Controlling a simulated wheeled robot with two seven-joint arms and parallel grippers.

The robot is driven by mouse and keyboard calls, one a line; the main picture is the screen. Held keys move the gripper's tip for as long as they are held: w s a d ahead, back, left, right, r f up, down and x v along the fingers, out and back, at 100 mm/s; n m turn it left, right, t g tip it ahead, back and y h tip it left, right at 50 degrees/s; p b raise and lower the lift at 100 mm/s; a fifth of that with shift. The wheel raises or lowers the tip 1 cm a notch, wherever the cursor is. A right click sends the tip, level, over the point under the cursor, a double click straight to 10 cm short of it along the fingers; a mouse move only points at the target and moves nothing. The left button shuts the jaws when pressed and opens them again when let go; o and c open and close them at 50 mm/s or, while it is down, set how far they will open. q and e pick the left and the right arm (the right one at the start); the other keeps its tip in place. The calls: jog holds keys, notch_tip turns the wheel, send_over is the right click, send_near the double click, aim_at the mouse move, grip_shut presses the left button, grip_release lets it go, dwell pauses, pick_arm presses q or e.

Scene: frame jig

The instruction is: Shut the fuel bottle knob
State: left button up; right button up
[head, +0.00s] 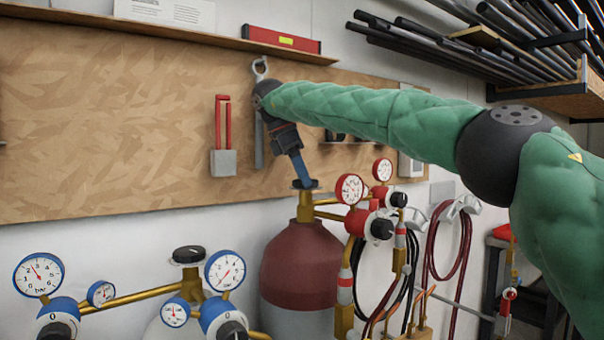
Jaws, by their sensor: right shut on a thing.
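The fuel bottle (300,262) stands upright in the middle, with a dark red shoulder and a grey lower body. Its dark knob (304,184) sits on top of the brass valve (305,208). My right gripper (304,181) reaches down from above with its blue fingers at the knob. It is shut on the knob, which the fingers partly hide. My left gripper is not in view.
Red-trimmed gauges (350,188) and a regulator (369,224) stand right of the fuel bottle. A second bottle with a black knob (188,255) and blue gauges (225,271) stands at the lower left. Hoses (447,240) hang at the right. A wooden board (110,120) is behind.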

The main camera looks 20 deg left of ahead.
jog(key=o, duration=1)
notch_tip(320, 180, up, 4)
jog(key=shift+r+p, duration=0.1)
jog(key=shift+p, duration=0.3)
jog(key=shift+d+r, duration=0.1)
jog(key=shift+d, duration=0.2)
jog(key=s+d+r, duration=0.1)
jog(key=d+r, duration=0.1)
jog(key=d, duration=0.1)
jog(key=s+d+r, duration=0.1)
jog(key=d+r, duration=0.1)
jog(key=d, duration=0.2)
jog(key=d+r+b, duration=0.1)
jog(key=d+r, duration=0.1)
jog(key=d, duration=0.1)
jog(key=shift+s+d+r, duration=0.25)
jog(key=shift+s+d, duration=0.1)
jog(key=shift+s, duration=0.05)
